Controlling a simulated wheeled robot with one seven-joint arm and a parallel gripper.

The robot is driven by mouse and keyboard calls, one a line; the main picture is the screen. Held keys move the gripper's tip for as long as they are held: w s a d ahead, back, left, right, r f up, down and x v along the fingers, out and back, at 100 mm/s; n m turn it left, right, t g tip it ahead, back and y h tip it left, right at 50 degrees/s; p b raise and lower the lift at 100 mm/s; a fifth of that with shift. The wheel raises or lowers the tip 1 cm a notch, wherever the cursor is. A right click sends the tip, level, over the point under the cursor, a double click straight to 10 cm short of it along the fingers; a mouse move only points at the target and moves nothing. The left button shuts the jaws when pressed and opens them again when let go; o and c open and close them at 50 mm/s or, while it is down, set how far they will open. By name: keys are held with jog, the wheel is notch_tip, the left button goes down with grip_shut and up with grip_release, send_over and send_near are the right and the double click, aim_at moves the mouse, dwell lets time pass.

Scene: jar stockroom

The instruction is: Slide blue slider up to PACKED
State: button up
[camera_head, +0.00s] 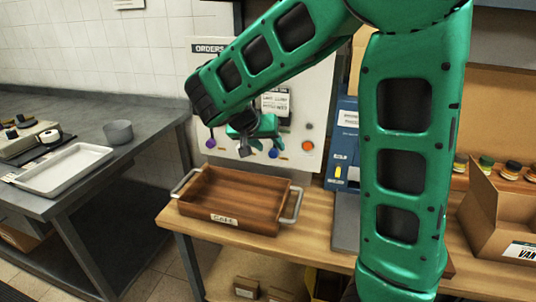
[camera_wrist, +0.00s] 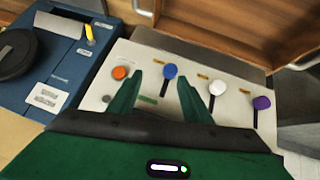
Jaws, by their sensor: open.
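The blue slider (camera_wrist: 170,72) has a round blue knob on a dark stem on the pale ORDERS board (camera_head: 318,95). In the head view its knob (camera_head: 273,153) shows low on the board, just below my gripper. My gripper (camera_wrist: 161,82) is open and empty in front of the board. In the wrist view the blue knob appears between and slightly beyond the green fingertips; I cannot tell whether they touch it. The small labels by the sliders are too blurred to read, so I cannot tell which is PACKED.
A white slider (camera_wrist: 217,88) and a purple slider (camera_wrist: 261,103) stand on one side of the blue one, and an orange button (camera_wrist: 121,73) on the other. A wooden tray (camera_head: 235,197) sits on the bench below. A blue machine (camera_head: 346,150) stands close right of the board.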

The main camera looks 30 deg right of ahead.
aim_at(272, 152)
jog(key=shift+t, duration=0.4)
jog(key=x, duration=0.3)
jog(key=w+a+x, duration=0.1)
jog(key=x, duration=0.2)
jog(key=w+x, duration=0.1)
jog(key=x, duration=0.3)
jog(key=shift+a, duration=0.2)
